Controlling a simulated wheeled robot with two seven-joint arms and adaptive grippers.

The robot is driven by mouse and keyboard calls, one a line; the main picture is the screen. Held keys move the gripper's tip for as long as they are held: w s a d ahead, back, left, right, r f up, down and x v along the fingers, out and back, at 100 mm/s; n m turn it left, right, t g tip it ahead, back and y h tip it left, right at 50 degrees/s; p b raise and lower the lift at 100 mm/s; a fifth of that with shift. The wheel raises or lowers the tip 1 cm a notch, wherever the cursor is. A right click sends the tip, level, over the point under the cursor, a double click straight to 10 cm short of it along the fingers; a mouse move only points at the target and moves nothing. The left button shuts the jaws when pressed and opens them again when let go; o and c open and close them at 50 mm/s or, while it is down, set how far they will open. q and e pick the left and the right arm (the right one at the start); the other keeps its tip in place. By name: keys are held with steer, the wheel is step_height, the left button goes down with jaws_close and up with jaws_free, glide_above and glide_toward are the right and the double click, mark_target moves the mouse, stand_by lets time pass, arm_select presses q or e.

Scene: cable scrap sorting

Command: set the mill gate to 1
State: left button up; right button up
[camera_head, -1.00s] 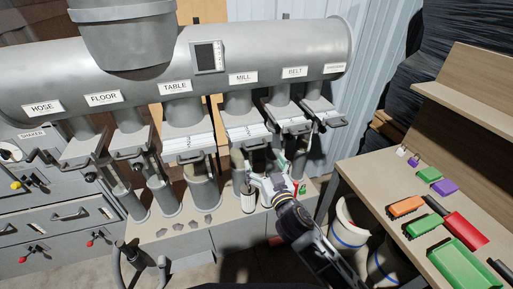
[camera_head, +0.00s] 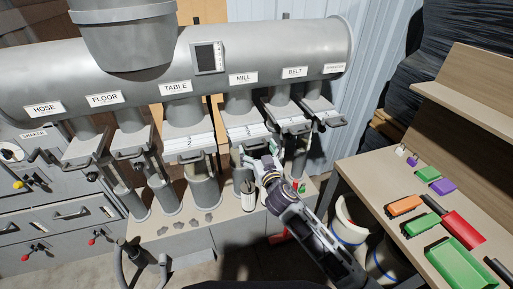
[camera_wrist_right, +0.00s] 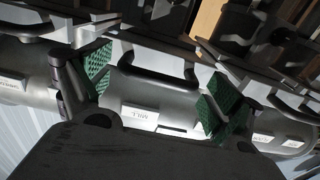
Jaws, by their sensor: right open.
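The MILL label (camera_head: 243,77) is on the big grey duct, and the mill gate (camera_head: 246,131) is on the pipe below it, a grey plate with a white marked strip. Its setting is too small to read. My right gripper (camera_head: 258,154) is at the front of this gate, open. In the right wrist view, the open gripper (camera_wrist_right: 157,78) has green pads on either side of a dark handle (camera_wrist_right: 155,69), with the MILL label (camera_wrist_right: 139,115) upside down behind. I cannot tell whether the pads touch the handle. My left gripper is not in view.
The table gate (camera_head: 188,147) stands left of the mill gate and the belt gate (camera_head: 291,125) right of it, both close. A wooden bench (camera_head: 372,187) with brushes and dustpans is at right.

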mark_target(253, 141)
steer(key=shift+w+a, duration=0.1)
steer(key=shift+w, duration=0.25)
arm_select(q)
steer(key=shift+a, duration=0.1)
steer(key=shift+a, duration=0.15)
arm_select(e)
steer(key=c, duration=1.5)
steer(key=shift+x, duration=0.85)
steer(key=shift+c, duration=0.2)
steer(key=b+x, duration=0.1)
steer(key=x, duration=0.3)
steer(key=shift+w+r+b, duration=0.1)
steer(key=shift+w+b, duration=0.15)
steer(key=shift+b, duration=0.15)
steer(key=shift+w+a, duration=0.1)
steer(key=shift+w, duration=0.15)
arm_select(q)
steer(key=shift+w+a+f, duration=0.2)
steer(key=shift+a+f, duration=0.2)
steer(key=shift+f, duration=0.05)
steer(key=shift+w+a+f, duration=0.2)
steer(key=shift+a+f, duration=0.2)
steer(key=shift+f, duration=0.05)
arm_select(e)
steer(key=o, duration=1.5)
steer(key=shift+s, duration=0.1)
